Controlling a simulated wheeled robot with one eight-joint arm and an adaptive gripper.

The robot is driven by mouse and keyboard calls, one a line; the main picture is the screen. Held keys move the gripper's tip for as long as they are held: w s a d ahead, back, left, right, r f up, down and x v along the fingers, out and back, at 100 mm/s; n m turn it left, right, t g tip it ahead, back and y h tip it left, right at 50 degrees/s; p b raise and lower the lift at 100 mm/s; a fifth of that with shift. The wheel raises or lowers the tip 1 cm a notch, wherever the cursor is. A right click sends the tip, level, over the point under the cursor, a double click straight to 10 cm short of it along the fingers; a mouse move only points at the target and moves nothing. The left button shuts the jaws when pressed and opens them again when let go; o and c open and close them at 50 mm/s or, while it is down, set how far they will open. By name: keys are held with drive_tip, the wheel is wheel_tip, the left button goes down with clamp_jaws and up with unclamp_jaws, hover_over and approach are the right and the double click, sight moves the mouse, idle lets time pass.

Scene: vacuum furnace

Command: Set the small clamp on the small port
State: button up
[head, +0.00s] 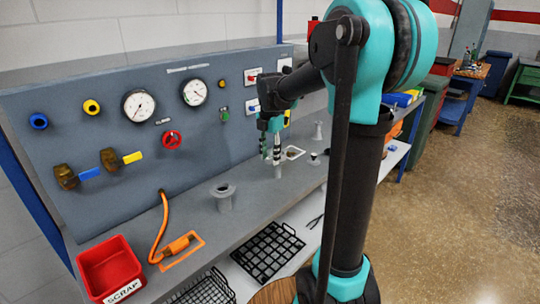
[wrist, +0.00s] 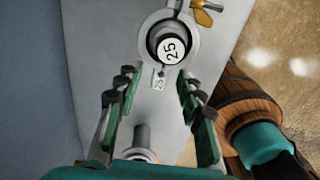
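The fitting lies just beyond the fingertips. In the head view, my gripper (head: 270,150) points down over the bench beside a slim grey post (head: 277,170).
A flanged port (head: 224,197) stands on the bench to the left. A small dark-topped piece (head: 314,159) and a pale fitting (head: 318,131) stand to the right. The panel (head: 150,190) with gauges and valves rises behind. A red scrap bin (head: 108,265) is at the front left.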

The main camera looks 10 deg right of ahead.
wheel_tip(320, 180, up, 12)
idle(0.7)
